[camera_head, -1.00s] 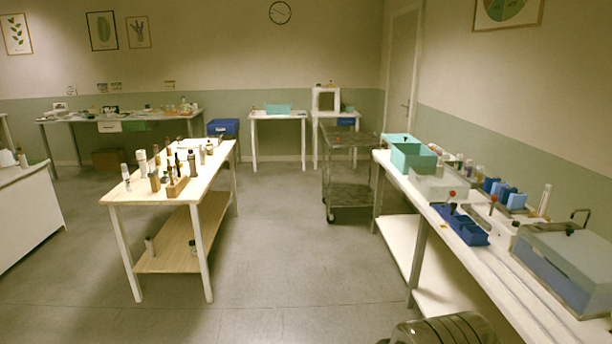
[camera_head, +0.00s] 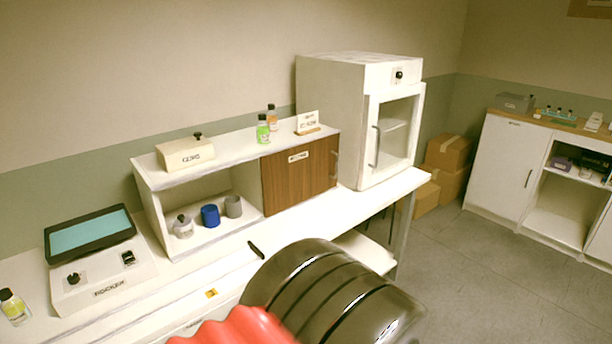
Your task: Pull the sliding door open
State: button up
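The brown wooden sliding door (camera_head: 290,183) covers the right part of a low white shelf unit (camera_head: 166,217) on the white bench. It has a small label and an upright handle (camera_head: 335,166) near its right edge. The left part of the unit is open and holds a white jar (camera_head: 183,226), a blue cup (camera_head: 210,215) and a grey cup (camera_head: 233,206). My gripper is not in view. A dark ribbed arm part of mine and a red part fill the bottom middle and hide some of the bench front.
A white glass-door cabinet (camera_head: 331,115) stands right of the unit. Green (camera_head: 263,130) and orange (camera_head: 271,117) bottles, a sign (camera_head: 308,123) and a white box (camera_head: 185,154) sit on top. A device (camera_head: 103,278) is at left.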

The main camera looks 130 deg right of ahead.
aim_at(293, 176)
jog(key=z, duration=4.6)
